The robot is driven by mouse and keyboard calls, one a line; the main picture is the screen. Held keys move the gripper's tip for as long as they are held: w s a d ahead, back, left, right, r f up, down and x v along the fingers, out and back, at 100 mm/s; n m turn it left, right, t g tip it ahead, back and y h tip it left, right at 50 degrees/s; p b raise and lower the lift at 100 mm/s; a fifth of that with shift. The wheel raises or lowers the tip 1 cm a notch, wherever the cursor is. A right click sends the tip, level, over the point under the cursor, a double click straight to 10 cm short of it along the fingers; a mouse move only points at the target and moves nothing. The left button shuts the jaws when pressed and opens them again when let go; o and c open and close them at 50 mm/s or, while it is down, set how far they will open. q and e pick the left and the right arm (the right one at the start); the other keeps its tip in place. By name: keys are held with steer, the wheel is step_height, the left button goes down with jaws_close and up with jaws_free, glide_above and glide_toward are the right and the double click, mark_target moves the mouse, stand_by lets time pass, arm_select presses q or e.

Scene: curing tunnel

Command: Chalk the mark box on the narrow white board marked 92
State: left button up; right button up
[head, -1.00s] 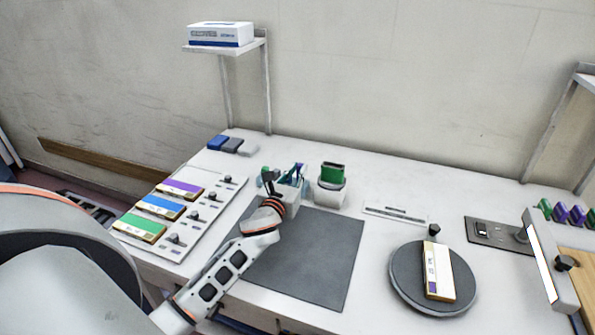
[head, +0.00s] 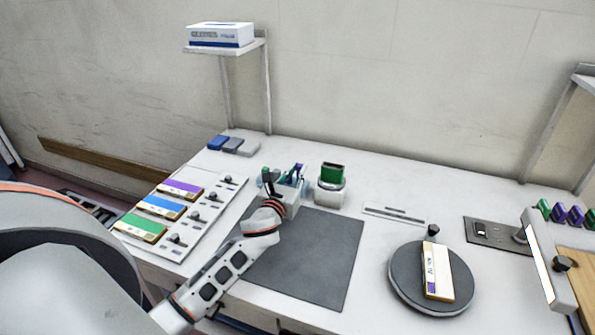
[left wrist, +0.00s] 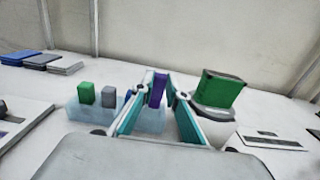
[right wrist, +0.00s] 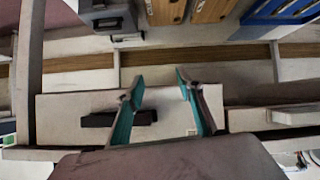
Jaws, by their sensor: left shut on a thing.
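A narrow white board (head: 438,268) with a purple end and small dark print lies on the round dark turntable (head: 404,290); I cannot read its number. My left gripper (head: 287,178) is at the chalk holder (head: 291,207) behind the dark mat. In the left wrist view, its fingers (left wrist: 158,92) are shut on a purple chalk (left wrist: 157,89). A green chalk (left wrist: 87,96) and a grey chalk (left wrist: 109,97) stand beside it in the clear holder. My right gripper (right wrist: 163,95) shows only in its wrist view, open and empty, away from the board.
Boards with purple, blue and green bands lie on a white rack (head: 207,225) at left. A green block (head: 333,171) sits on a white stand right of the chalks. A upright white panel (head: 541,262) stands right of the turntable. The dark mat (head: 310,262) is clear.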

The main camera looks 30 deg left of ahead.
arm_select(q)
steer(key=shift+f, duration=0.2)
stand_by(0.5)
steer(key=shift+f+b, duration=0.35)
steer(key=shift+b, duration=0.1)
steer(key=shift+f, duration=0.35)
steer(key=shift+f+b, duration=0.2)
steer(key=shift+b, duration=0.2)
steer(key=o, duration=0.9)
steer(key=shift+o, duration=0.2)
